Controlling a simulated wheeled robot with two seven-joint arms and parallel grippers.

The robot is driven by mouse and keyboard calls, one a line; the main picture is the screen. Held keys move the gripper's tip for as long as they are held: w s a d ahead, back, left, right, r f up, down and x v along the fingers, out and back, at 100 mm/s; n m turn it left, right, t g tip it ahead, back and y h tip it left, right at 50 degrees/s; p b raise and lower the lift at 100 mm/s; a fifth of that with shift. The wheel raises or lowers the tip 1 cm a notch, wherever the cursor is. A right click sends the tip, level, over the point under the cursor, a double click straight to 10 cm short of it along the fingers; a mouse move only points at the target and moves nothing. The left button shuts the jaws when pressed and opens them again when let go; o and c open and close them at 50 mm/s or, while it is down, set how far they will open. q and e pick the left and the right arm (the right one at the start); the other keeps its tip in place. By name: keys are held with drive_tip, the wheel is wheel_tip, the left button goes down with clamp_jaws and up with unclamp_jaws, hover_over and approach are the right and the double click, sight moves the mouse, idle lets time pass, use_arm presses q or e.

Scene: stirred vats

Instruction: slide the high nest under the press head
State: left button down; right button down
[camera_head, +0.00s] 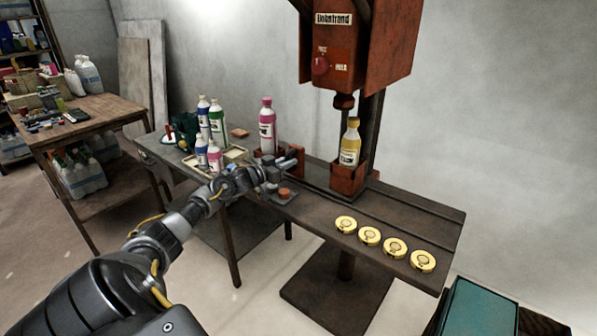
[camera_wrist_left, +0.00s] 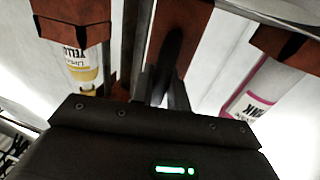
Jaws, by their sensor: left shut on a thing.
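The red press stands at the back, its press head (camera_head: 344,101) hanging above a yellow bottle (camera_head: 350,143). That bottle stands upright in a rust-red nest (camera_head: 347,180), and there is a gap between bottle and head. A second rust-red nest (camera_head: 257,155), further left, holds a pink bottle (camera_head: 267,125). I cannot tell which nest is the high one. My left gripper (camera_head: 288,164) is shut on a rust-red upright piece (camera_head: 299,154) between the two nests. In the left wrist view, this piece (camera_wrist_left: 178,35) stands between the yellow bottle (camera_wrist_left: 82,68) and the pink bottle (camera_wrist_left: 252,88).
Several yellow round pieces (camera_head: 370,236) lie on the bench (camera_head: 318,205) at front right. A tray (camera_head: 236,154) with several bottles stands left of the nests. A grey block with an orange top (camera_head: 284,193) sits near the bench's front edge. The bench's right end has free room.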

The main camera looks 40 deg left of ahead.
use_arm(q)
drive_tip(key=a, duration=0.2)
drive_tip(key=a+b, duration=0.1)
drive_tip(key=a, duration=0.1)
drive_tip(key=shift+s+a+r, duration=0.15)
drive_tip(key=shift+s+r, duration=0.05)
drive_tip(key=c, duration=1.6)
unclamp_jaws()
drive_tip(key=shift+o, duration=0.8)
drive_tip(key=shift+a+f, duration=0.1)
drive_tip(key=shift+f, duration=0.05)
use_arm(e)
drive_tip(key=shift+w+a+f, duration=0.2)
drive_tip(key=shift+w+f, duration=0.05)
drive_tip(key=shift+w, duration=0.3)
drive_tip(key=shift+w+a+f, duration=0.2)
drive_tip(key=shift+w+f, duration=0.05)
drive_tip(key=shift+w, duration=0.25)
drive_tip(key=shift+d, duration=0.1)
